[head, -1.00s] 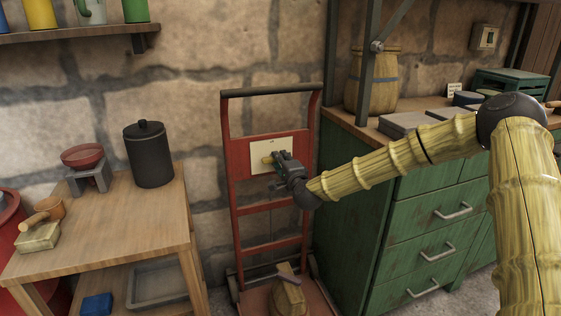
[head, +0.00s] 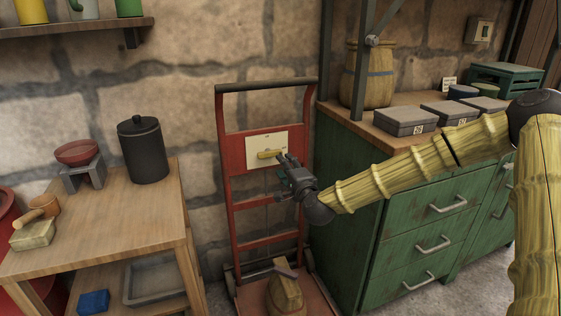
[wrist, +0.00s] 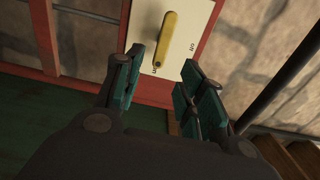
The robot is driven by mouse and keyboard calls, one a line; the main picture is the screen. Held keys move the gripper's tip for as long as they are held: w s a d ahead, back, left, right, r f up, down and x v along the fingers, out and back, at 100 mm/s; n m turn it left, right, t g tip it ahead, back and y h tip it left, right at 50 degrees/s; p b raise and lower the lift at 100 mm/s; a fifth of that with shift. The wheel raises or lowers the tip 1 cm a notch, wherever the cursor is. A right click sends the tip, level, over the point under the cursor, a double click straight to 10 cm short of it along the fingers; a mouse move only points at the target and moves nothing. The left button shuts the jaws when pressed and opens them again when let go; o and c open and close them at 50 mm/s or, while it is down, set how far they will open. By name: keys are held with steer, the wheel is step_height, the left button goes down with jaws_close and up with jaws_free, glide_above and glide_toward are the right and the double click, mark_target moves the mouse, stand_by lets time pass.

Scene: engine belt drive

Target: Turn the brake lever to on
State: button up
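The brake lever (head: 268,154) is a yellow handle on a pale plate (head: 254,139) fixed to the red hand truck.
The hand truck (head: 227,182) stands against the stone wall. A wooden table (head: 112,225) with a black canister (head: 144,152) is at left. A green cabinet (head: 345,215) with grey boxes (head: 404,120) is at right, beneath my arm. A jug-like object (head: 285,295) sits on the truck's base.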

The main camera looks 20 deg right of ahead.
steer(key=shift+s+d, duration=0.1)
steer(key=shift+s, duration=1.55)
steer(key=s+a+f+n+g+y, duration=0.15)
steer(key=s+a+f, duration=0.25)
steer(key=f, duration=0.4)
steer(key=s+a+f+n+g, duration=0.3)
steer(key=s+f, duration=0.2)
steer(key=f, duration=0.3)
steer(key=s+a+f+n+g+y, duration=0.1)
steer(key=s+a+f+n+g, duration=0.2)
steer(key=f, duration=0.5)
steer(key=s+f+n+g+h, duration=0.1)
steer(key=s+f+n+g, duration=0.25)
steer(key=s+f, duration=0.75)
steer(key=s+f+n+g, duration=0.35)
steer(key=s+f, duration=0.35)
steer(key=s, duration=0.8)
steer(key=s+d+f+n+g+h, duration=0.1)
steer(key=s+d+g, duration=0.1)
steer(key=s, duration=0.5)
steer(key=s+d+f+n+g+h, duration=0.1)
steer(key=s+f+n+g, duration=0.1)
steer(key=s, duration=0.4)
step_height(320, 180, up, 26)
steer(key=p, duration=2.5)
steer(key=shift+w+d+f, duration=0.15)
steer(key=shift+f, duration=0.05)
steer(key=shift+t, duration=0.25)
